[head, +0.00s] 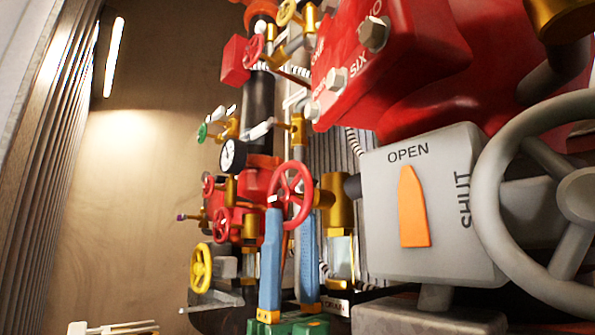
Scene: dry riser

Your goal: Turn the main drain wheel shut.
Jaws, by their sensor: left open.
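A red handwheel (291,195) sits upright on a brass valve (337,200) in the middle of the head view. A small plate that seems to read DRAIN (335,306) is low beside this valve, so I take this as the main drain wheel. How far it is turned does not show. My left gripper (291,215) comes up from below with two blue fingers set apart. Its fingertips overlap the wheel's lower rim in the picture; whether they touch it I cannot tell. My right gripper is not in view.
A large grey handwheel (493,190) and grey box (430,205) marked OPEN and SHUT stand close at right, its orange pointer (412,210) towards OPEN. A yellow wheel (201,268), small red wheels (222,224) and a gauge (233,156) crowd the left.

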